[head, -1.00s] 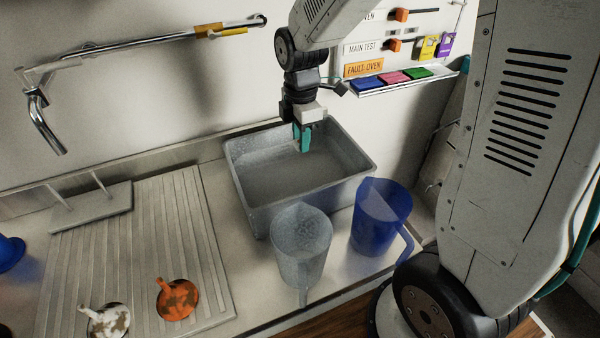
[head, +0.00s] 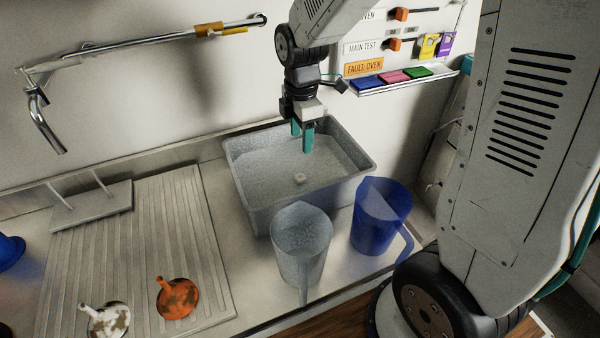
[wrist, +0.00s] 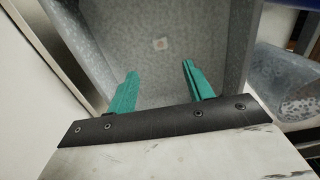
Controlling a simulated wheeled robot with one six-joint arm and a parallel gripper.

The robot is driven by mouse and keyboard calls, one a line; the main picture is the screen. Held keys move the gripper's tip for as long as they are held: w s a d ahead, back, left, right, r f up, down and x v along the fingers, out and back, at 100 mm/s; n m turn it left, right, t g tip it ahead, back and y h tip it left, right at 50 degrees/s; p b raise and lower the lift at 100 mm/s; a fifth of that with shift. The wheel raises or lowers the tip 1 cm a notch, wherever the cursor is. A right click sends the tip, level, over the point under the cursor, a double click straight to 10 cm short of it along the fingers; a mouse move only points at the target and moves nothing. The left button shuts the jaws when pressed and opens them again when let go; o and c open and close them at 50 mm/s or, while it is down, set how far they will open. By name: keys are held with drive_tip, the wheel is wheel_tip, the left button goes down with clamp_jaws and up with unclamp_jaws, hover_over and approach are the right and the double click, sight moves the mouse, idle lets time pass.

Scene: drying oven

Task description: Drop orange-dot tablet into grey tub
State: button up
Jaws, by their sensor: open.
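The grey tub (head: 240,183) stands on the counter against the back wall. A small whitish tablet (head: 299,178) with a faint orange-red mark lies inside it, on the tub's floor or just above it; I cannot tell which. The tablet also shows in the wrist view (wrist: 160,44), beyond my fingertips and apart from them. My gripper (head: 302,137) is over the back part of the tub with its teal fingers pointing down. The fingers are spread with nothing between them, as the wrist view (wrist: 158,72) also shows.
A clear grey jug (head: 301,250) and a blue jug (head: 379,222) stand close in front of the tub. A ribbed drainboard (head: 150,240) with orange (head: 177,298) and white (head: 106,319) funnels is at left. A shelf with coloured pads (head: 395,80) is on the wall at right.

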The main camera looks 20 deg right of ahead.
wheel_tip(320, 180, up, 6)
drive_tip(key=shift+r, duration=0.15)
idle(0.5)
drive_tip(key=s+d+r+m, duration=0.1)
drive_tip(key=s+r+m, duration=0.2)
drive_tip(key=s+m, duration=0.6)
drive_tip(key=s+d+r+m+t, duration=0.1)
drive_tip(key=s+r+m, duration=0.3)
drive_tip(key=s+m, duration=0.5)
drive_tip(key=s+d, duration=0.1)
drive_tip(key=s, duration=0.5)
